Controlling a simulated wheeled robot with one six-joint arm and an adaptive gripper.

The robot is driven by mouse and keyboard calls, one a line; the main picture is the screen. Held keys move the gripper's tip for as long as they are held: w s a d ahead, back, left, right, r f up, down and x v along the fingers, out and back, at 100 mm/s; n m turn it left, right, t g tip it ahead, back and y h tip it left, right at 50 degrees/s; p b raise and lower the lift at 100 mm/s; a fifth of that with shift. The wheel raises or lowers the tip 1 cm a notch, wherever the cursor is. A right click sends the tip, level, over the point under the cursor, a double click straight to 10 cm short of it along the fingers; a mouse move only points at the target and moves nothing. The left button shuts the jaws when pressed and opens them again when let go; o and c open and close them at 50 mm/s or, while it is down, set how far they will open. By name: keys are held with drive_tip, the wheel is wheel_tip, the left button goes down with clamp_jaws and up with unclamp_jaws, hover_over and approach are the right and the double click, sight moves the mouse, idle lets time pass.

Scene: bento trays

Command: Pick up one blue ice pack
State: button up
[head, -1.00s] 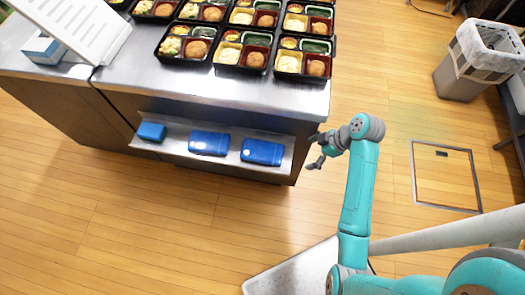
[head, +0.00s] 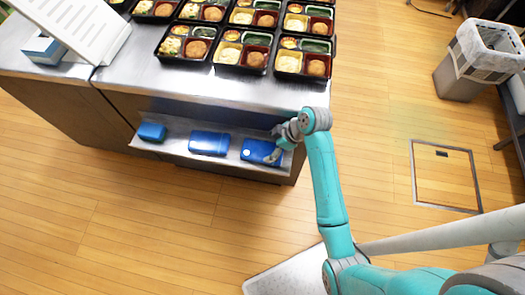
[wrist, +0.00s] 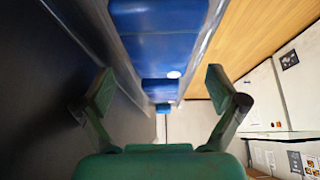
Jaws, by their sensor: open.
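Three blue ice packs lie in a row on the metal side shelf (head: 176,153) below the counter. The right ice pack (head: 256,152) is partly hidden behind my gripper (head: 276,146) in the head view. The middle ice pack (head: 209,143) and the left ice pack (head: 151,131) are in full view. In the wrist view blue packs line the shelf from the near one (wrist: 158,18) away down the row. My gripper in the wrist view (wrist: 155,85) has its two fingers wide apart with nothing between them. It is at the right end of the shelf.
The counter (head: 210,85) above holds several filled bento trays (head: 242,50). A white rack (head: 75,25) and a small blue-white box (head: 45,48) stand at its left. A bin (head: 478,60) stands at the right.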

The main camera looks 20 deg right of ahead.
sight(264, 151)
drive_tip(key=x, duration=0.5)
drive_tip(key=shift+s, duration=0.1)
drive_tip(key=c, duration=1.1)
drive_tip(key=shift+o, duration=0.2)
drive_tip(key=shift+r, duration=0.1)
